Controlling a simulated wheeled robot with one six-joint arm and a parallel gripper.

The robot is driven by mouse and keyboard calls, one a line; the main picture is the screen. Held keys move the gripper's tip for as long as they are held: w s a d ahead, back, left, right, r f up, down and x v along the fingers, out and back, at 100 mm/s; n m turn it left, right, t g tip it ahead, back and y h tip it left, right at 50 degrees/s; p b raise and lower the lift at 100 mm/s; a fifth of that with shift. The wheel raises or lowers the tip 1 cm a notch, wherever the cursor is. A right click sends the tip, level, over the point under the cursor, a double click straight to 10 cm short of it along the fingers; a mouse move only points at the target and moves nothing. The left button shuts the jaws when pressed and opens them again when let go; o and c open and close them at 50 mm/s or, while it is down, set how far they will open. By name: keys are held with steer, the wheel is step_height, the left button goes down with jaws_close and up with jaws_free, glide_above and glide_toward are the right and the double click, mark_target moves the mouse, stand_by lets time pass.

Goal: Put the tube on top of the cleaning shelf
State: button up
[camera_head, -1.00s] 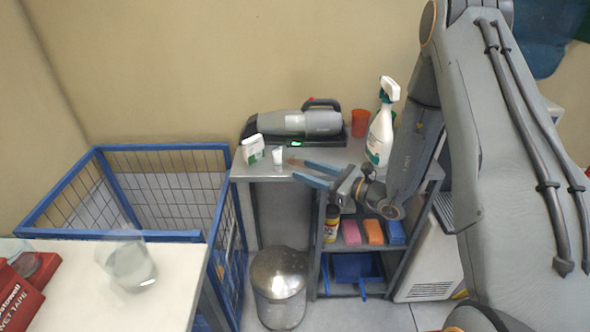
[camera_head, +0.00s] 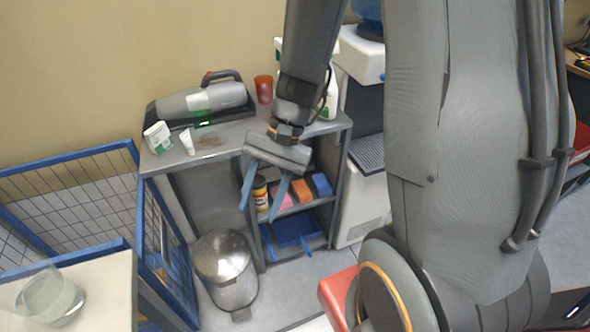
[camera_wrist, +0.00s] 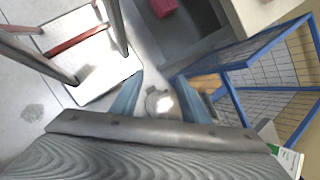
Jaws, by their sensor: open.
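A small white tube (camera_head: 187,142) stands on top of the grey cleaning shelf (camera_head: 215,146), near its left front edge. It stands beside a white and green box (camera_head: 158,137). My gripper (camera_head: 259,210) is open and empty, with its blue fingers pointing down in front of the shelf's open compartments. It is to the right of the tube and apart from it. In the wrist view my gripper (camera_wrist: 163,95) points at the floor, with a round shiny bin between its fingers. The tube is not clearly seen in the wrist view.
A handheld vacuum (camera_head: 205,101) and a red cup (camera_head: 264,89) stand at the back of the shelf top. A spray bottle is partly hidden behind my arm. A metal bin (camera_head: 225,268) stands on the floor before the shelf. A blue wire cage (camera_head: 70,160) is at left.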

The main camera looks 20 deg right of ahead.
steer(key=w+d+r+n+t+h, duration=0.1)
steer(key=d+r+n+t+h, duration=0.3)
steer(key=d+n, duration=0.3)
steer(key=shift+w+d+r+n+h, duration=0.25)
steer(key=shift+d+n+h, duration=0.05)
steer(key=shift+d+h, duration=0.55)
